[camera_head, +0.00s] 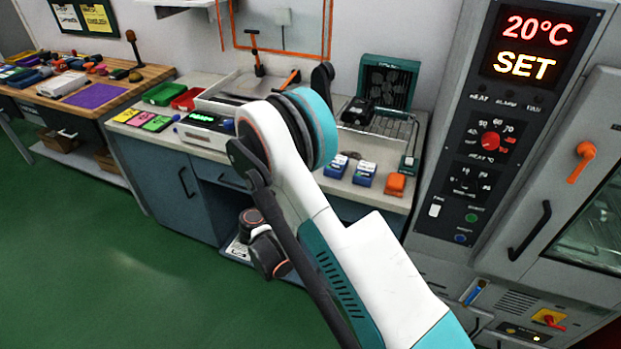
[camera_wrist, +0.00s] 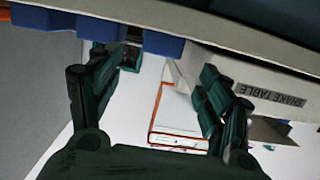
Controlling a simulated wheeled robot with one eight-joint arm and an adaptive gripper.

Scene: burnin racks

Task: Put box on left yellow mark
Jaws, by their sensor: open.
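My gripper (camera_wrist: 168,62) is open in the wrist view, with dark green fingers apart and nothing held between them. In the head view my arm hides it. Two small blue-and-white boxes, one at left (camera_head: 336,166) and one at right (camera_head: 365,174), stand on the bench, with an orange box (camera_head: 396,185) to their right. I cannot tell which box is meant. A yellow card (camera_head: 127,115) lies flat at the bench's left end, beside green and pink ones; no other yellow mark is clear. Blue blocky shapes (camera_wrist: 90,27) show at the wrist view's top left.
A label reading SHAKE TABLE (camera_wrist: 272,87) appears upside down in the wrist view. The bench holds green (camera_head: 164,93) and red bins (camera_head: 187,99) and a wire rack (camera_head: 388,125). A tall oven panel (camera_head: 490,120) stands at right. The green floor (camera_head: 130,270) is clear at left.

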